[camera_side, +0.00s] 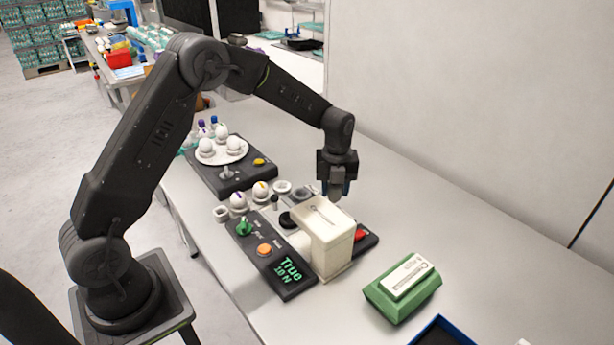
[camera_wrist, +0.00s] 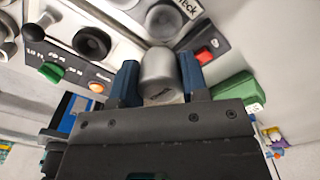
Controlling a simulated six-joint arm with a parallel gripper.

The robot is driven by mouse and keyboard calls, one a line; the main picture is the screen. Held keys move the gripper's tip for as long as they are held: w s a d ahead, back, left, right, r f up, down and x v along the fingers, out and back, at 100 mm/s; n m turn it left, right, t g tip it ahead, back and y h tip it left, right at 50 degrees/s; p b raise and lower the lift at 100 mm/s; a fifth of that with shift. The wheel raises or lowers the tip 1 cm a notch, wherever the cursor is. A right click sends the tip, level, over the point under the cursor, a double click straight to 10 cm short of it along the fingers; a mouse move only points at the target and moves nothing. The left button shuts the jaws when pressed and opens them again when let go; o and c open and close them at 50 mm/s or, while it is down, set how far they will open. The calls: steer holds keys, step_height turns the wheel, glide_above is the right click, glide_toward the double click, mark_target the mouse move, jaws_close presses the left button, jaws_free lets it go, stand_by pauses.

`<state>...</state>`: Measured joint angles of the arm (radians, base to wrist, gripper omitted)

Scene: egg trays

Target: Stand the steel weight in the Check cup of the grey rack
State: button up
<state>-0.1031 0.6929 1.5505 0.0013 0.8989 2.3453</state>
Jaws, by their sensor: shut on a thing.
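My gripper (camera_wrist: 160,82) is shut on the steel weight (camera_wrist: 159,66), a plain grey cylinder between its two blue fingertips in the wrist view. In the side view my gripper (camera_side: 338,187) hangs fingers down beside the white press-like housing; the weight cannot be made out there. A round cup (camera_wrist: 163,20) lies just beyond the weight in the wrist view, beside a partly cut-off label ending in "eck". In the side view the grey rack's row of cups (camera_side: 281,187) is left of my gripper, some holding eggs. The weight's height above the cups is unclear.
A green block with a white label (camera_side: 403,285) lies front right. A dark unit with a plate of eggs (camera_side: 222,150) stands behind. The table at right is clear.

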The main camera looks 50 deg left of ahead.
steer(key=shift+w+d+f, duration=0.15)
steer(key=shift+d+f, duration=0.15)
steer(key=shift+f, duration=2.9)
steer(key=shift+f, duration=0.6)
steer(key=o, duration=1.1)
step_height(320, 180, up, 14)
steer(key=shift+f, duration=0.1)
